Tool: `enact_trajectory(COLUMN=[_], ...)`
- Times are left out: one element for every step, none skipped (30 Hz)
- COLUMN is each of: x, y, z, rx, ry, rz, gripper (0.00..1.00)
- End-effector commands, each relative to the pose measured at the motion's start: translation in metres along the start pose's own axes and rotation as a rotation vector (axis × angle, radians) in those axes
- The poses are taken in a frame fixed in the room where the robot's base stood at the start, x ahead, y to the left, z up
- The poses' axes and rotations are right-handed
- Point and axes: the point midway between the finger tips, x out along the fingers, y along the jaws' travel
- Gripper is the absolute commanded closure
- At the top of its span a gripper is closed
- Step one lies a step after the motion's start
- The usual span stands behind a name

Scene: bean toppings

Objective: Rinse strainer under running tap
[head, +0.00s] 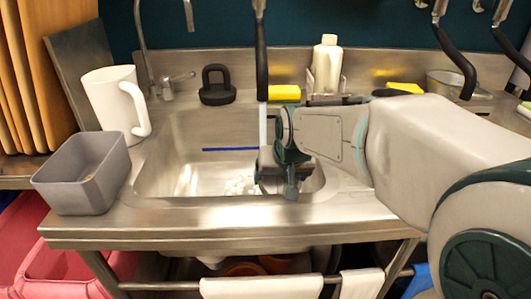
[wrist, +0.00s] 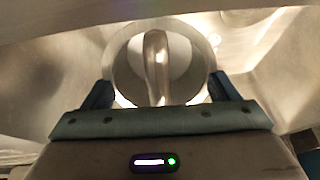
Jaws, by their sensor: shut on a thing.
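My gripper (head: 278,185) is down inside the steel sink (head: 160,165), at its right part. In the wrist view my gripper (wrist: 160,92) has its two fingers at either side of a round metal piece with an upright loop or bar in the middle. This looks like the strainer (wrist: 122,72), held between the fingers. In the head view the strainer is hidden or too small to make out. The tap (head: 141,45) rises behind the sink at the left, with its lever (head: 180,78) beside it. A pale vertical streak, perhaps water, shows above my gripper. White specks lie on the sink floor.
A grey square container (head: 82,172) and a white jug (head: 117,102) stand at the left of the sink. A black weight-like object (head: 217,87), yellow sponges (head: 284,93) and a bottle (head: 326,64) line the back ledge. Black-handled utensils (head: 261,60) hang above.

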Motion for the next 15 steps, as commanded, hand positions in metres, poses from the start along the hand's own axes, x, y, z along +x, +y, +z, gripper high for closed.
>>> enact_trajectory(x=[0.000, 0.000, 0.000, -0.001, -0.002, -0.005, -0.008, -0.011, -0.015, -0.019, -0.022, -0.025, -0.028, -0.031, -0.036], y=[0.000, 0.000, 0.000, 0.000, 0.000, 0.000, 0.000, 0.000, 0.000, 0.000, 0.001, 0.001, 0.001, 0.001, 0.002], z=[0.000, 0.000, 0.000, 0.000, 0.000, 0.000, 0.000, 0.001, 0.001, 0.002, 0.003, 0.003, 0.004, 0.004, 0.005], rx=[0.000, 0.000, 0.000, 0.000, 0.000, 0.000, 0.000, 0.000, 0.000, 0.000, 0.000, 0.000, 0.000, -0.001, -0.001], ry=[0.000, 0.000, 0.000, 0.001, 0.001, 0.001, 0.001, 0.001, 0.002, 0.002, 0.002, 0.002, 0.002, 0.002, 0.003], rz=[0.000, 0.000, 0.000, 0.000, 0.000, 0.000, 0.000, 0.000, 0.000, 0.000, 0.000, 0.000, 0.000, 0.001, 0.001], gripper=[0.50, 0.50, 0.50, 0.50, 0.50, 0.50, 0.50, 0.50, 0.50, 0.50, 0.50, 0.50, 0.50, 0.50, 0.50])
